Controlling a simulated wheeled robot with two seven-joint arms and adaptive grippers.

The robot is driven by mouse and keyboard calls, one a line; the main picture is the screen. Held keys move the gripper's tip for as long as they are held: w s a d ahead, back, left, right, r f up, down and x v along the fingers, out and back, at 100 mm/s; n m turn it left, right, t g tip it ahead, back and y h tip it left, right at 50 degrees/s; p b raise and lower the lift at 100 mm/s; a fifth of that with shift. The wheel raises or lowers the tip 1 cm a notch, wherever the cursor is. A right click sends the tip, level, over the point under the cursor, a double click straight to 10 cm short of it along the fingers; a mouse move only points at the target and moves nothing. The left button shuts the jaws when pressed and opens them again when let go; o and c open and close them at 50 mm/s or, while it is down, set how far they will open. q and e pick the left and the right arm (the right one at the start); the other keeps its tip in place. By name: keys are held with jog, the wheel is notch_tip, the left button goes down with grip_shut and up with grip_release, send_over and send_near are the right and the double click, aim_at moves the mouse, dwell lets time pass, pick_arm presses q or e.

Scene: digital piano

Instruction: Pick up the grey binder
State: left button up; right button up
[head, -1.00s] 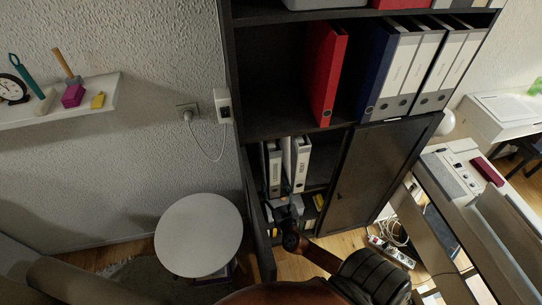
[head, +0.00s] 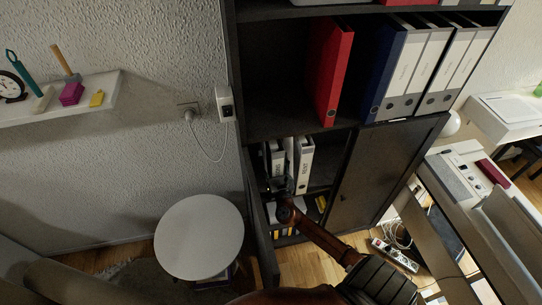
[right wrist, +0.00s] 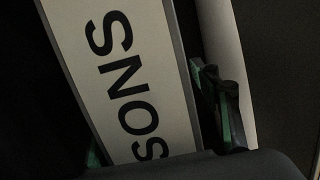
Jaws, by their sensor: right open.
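Two binders with pale labels stand in the lower cabinet compartment. The left one, a grey binder (head: 274,157), is partly covered at its bottom by my right gripper (head: 282,186); the right binder (head: 303,164) has a white spine. In the right wrist view the grey binder's label (right wrist: 125,75) fills the middle, with large dark letters, tilted. My right gripper (right wrist: 160,130) is open, with one finger right of this spine, beside the neighbouring pale binder (right wrist: 222,45), and the other in shadow at the lower left. Contact cannot be told. My left gripper is out of view.
A red binder (head: 330,75), a blue binder (head: 380,70) and several grey-white binders stand on the shelf above. A round white table (head: 199,237) stands left of the cabinet.

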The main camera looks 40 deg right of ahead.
jog(key=shift+c, duration=0.7)
grip_shut()
jog(key=shift+r, duration=0.1)
